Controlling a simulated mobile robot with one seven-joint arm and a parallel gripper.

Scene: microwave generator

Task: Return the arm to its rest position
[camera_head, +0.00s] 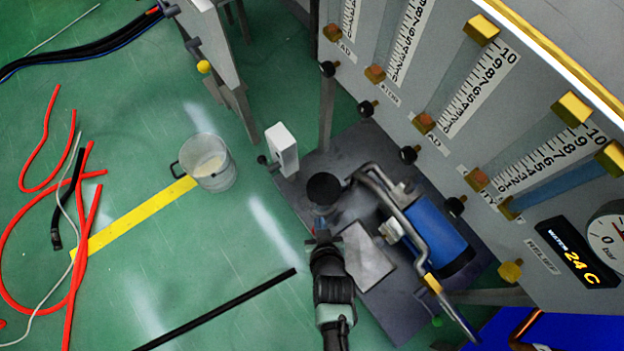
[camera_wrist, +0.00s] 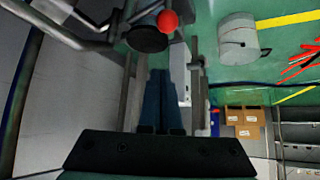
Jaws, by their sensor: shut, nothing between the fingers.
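My gripper (camera_head: 322,238) is at the lower middle of the head view, at the end of my dark arm, which rises from the bottom edge. It is beside the black round knob (camera_head: 324,189) on the dark base plate of the panel. I cannot tell from this view whether it touches anything. In the wrist view my gripper's two dark fingers (camera_wrist: 160,80) lie together, shut and empty. Beyond them a black disc (camera_wrist: 147,39) and a red ball (camera_wrist: 167,21) show near the top.
A blue cylinder with metal pipes (camera_head: 436,236) stands close right of my arm. A gauge panel (camera_head: 540,75) fills the upper right. A bucket (camera_head: 207,163), red hoses (camera_head: 45,235) and a black rod (camera_head: 215,308) lie left.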

